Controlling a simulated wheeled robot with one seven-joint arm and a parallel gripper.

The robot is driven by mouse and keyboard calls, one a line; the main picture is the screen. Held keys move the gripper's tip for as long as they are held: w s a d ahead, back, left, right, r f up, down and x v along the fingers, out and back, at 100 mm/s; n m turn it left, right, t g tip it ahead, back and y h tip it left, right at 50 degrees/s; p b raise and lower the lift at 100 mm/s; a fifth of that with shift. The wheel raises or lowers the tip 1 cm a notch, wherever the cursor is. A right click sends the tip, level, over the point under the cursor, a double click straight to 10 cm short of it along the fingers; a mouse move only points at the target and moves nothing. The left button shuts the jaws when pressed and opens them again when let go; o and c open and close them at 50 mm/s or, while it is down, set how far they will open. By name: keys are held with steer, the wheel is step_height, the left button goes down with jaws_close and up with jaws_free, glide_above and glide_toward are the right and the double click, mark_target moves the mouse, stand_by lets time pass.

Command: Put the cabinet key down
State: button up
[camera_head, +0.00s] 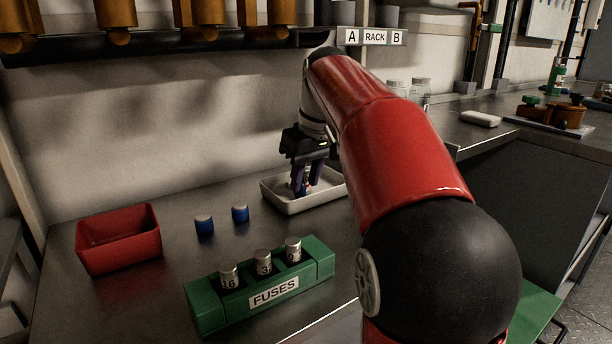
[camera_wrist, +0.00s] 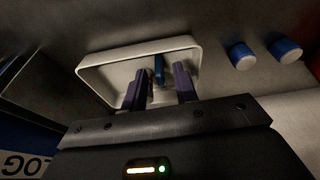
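My gripper (camera_head: 303,188) points down over the white tray (camera_head: 282,207) at the back of the bench. In the wrist view, the two purple fingers (camera_wrist: 160,76) stand apart. A narrow blue piece (camera_wrist: 158,68), which looks like the cabinet key's handle, shows between them with a gap on each side. The tray's rim (camera_wrist: 130,53) surrounds the fingertips in that view. In the head view, the fingers and arm hide most of the key, and I cannot tell how it rests in the tray.
Two blue-sided cylinders (camera_head: 204,225) (camera_head: 240,213) stand left of the tray. A red bin (camera_head: 119,240) sits farther left. A green fuse block (camera_head: 209,309) with three numbered fuses stands in front. Glass jars (camera_head: 419,92) are behind my arm.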

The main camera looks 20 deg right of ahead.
steer(key=shift+r, duration=0.35)
steer(key=p+v, duration=0.2)
steer(key=v, duration=1)
